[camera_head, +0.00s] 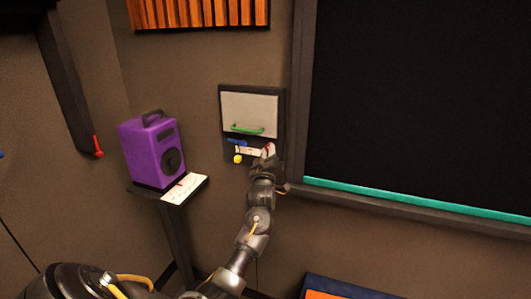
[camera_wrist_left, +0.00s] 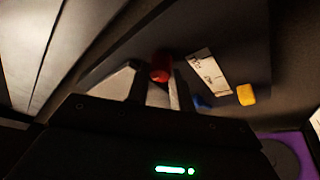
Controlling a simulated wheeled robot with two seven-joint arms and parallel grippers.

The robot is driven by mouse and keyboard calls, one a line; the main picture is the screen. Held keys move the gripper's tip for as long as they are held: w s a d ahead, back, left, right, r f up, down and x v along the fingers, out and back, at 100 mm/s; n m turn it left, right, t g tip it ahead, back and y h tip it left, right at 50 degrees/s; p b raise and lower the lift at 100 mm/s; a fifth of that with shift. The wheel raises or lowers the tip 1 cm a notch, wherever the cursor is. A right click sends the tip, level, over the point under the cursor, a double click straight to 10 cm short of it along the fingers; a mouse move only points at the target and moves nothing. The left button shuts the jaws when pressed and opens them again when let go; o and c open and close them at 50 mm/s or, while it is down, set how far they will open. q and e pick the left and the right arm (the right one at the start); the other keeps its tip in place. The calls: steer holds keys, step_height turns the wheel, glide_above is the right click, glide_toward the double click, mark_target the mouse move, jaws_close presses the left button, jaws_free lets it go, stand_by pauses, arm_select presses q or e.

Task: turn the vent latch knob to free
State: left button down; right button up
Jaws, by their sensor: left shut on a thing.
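A dark wall panel (camera_head: 282,112) holds a pale door (camera_head: 249,110) with a green handle (camera_head: 246,129). Below the door are a blue part (camera_head: 236,142), a yellow knob (camera_head: 238,159) and a white label (camera_head: 248,151). In the left wrist view, a red knob (camera_wrist_left: 160,66) sits between the fingers of my left gripper (camera_wrist_left: 158,84), which is shut on it. The yellow knob (camera_wrist_left: 246,95), the blue part (camera_wrist_left: 202,101) and the label (camera_wrist_left: 208,72) show to its right. The label's writing is too blurred to read. My right gripper is not in view.
A purple speaker (camera_head: 151,152) stands on a narrow shelf at the left, beside a white paper (camera_head: 184,189). A large black board (camera_head: 420,95) with a teal strip (camera_head: 415,201) fills the right. A red-tipped lever (camera_head: 98,147) hangs on the left wall.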

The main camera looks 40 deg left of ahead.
arm_select(q)
steer(key=shift+d+r+n+g+p, duration=0.1)
steer(key=shift+n+g, duration=0.65)
steer(key=shift+n, duration=1.15)
steer(key=shift+a+r+n+g+p, duration=0.15)
steer(key=shift+n+g, duration=0.55)
steer(key=shift+n, duration=1.2)
steer(key=shift+d+f+n+g+p, duration=0.15)
steer(key=shift+n+g, duration=0.6)
steer(key=shift+n, duration=1.15)
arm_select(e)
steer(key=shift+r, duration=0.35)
arm_select(q)
steer(key=shift+r, duration=0.1)
steer(key=c, duration=1.2)
jaws_free()
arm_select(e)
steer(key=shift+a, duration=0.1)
arm_select(q)
steer(key=shift+d, duration=0.1)
